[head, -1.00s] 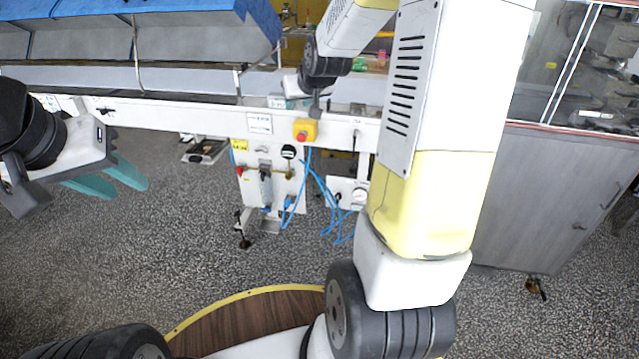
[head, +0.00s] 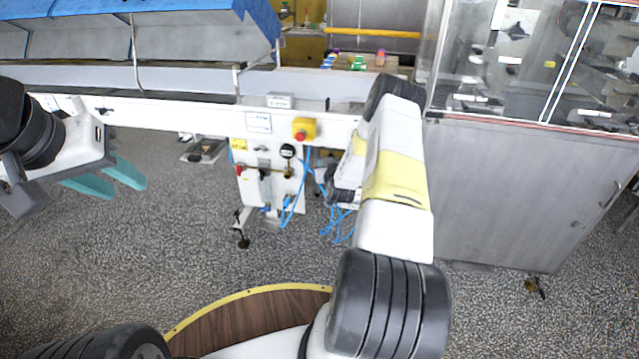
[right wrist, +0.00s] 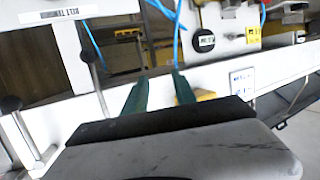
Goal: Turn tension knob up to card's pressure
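A white plate lettered "BELT TENSION" (right wrist: 75,14) shows upside down at the top left of the right wrist view. I cannot make out the tension knob, its gauge or the card; my right arm covers that spot in the head view. My right gripper (right wrist: 160,76) is open, its two teal fingers apart with nothing between them. It is near the machine's white rail, with the plate beyond it to the left. In the head view its fingers are hidden. My left gripper (head: 124,187) is open and empty at the left, over the floor.
The white machine rail (head: 190,117) carries a yellow box with a red button (head: 304,130). Below it are a valve panel (head: 268,178), a black round dial (head: 288,151) and loose blue hoses (head: 336,225). A grey cabinet (head: 520,195) stands right. Open floor lies in front.

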